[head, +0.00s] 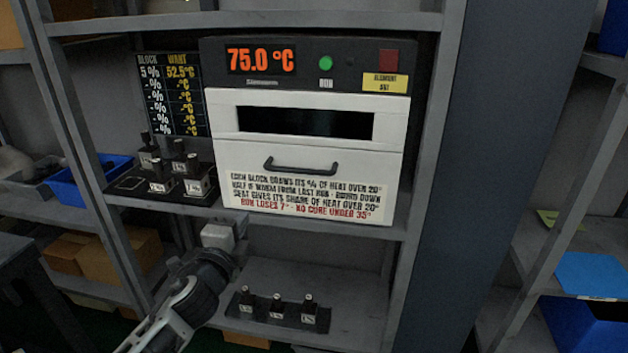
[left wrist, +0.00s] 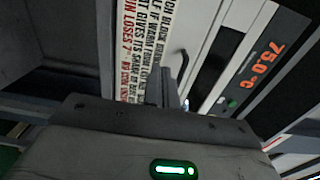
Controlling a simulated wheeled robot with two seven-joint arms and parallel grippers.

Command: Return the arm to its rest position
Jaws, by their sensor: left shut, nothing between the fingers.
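My left gripper (head: 238,228) is raised in front of the shelf unit, just below the oven's lower left corner. It is shut and empty. In the left wrist view its closed fingers (left wrist: 162,88) point toward the oven front. My left arm comes up from the bottom left in the head view. The white oven (head: 310,150) stands on the middle shelf with its door closed; its display reads 75.0 °C and a green RUN light is lit. It also shows in the left wrist view (left wrist: 203,45), tilted. My right gripper is not in view.
Three more stand on a dark rack (head: 262,311) on the lower shelf, close to my left arm. A block chart (head: 172,95) hangs behind. A blue bin (head: 66,190) sits at left; shelf posts flank the oven.

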